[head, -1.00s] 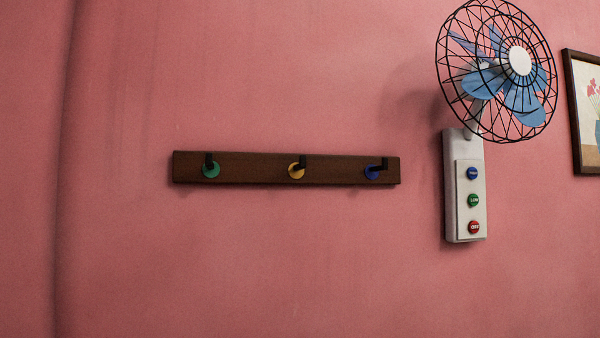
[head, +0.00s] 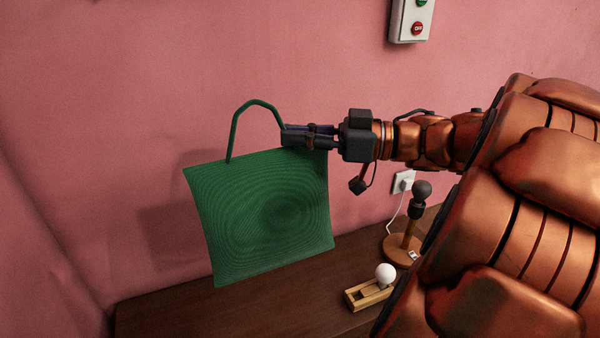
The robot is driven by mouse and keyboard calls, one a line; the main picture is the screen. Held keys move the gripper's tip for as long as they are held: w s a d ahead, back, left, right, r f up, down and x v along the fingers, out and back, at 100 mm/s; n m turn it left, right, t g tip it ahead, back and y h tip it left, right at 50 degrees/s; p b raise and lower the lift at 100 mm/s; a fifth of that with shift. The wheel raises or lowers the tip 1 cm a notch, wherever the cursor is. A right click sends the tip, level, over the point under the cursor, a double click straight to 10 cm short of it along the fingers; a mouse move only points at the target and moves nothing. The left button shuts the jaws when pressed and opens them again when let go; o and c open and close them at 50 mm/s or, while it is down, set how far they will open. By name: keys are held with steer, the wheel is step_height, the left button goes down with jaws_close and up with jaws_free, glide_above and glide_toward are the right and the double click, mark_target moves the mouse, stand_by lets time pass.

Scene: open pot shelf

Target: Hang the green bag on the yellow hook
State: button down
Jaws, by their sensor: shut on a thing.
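The green bag (head: 258,215) hangs in the air in front of the pink wall, its handle (head: 255,103) arching up above it. My gripper (head: 290,136) comes in from the right and is shut on the right side of the handle, close to the bag's top edge. The bag is slightly tilted and its lower edge is above the dark wooden surface. The yellow hook and its board are out of the present head view.
A dark wooden table (head: 230,310) runs along the wall below. On it stand a lamp-like holder with a dark bulb (head: 421,192) and a small wooden box with a white bulb (head: 385,273). A wall socket (head: 403,182) and a button panel (head: 411,20) are on the wall.

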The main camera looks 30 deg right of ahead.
step_height(320, 180, up, 23)
steer(key=w+p, duration=0.1)
steer(key=p, duration=0.5)
steer(key=w+d+f, duration=0.1)
steer(key=w+d, duration=0.1)
steer(key=w, duration=0.7)
steer(key=shift+w+d+p, duration=0.3)
steer(key=shift+w, duration=0.1)
steer(key=shift+f, duration=0.15)
stand_by(0.8)
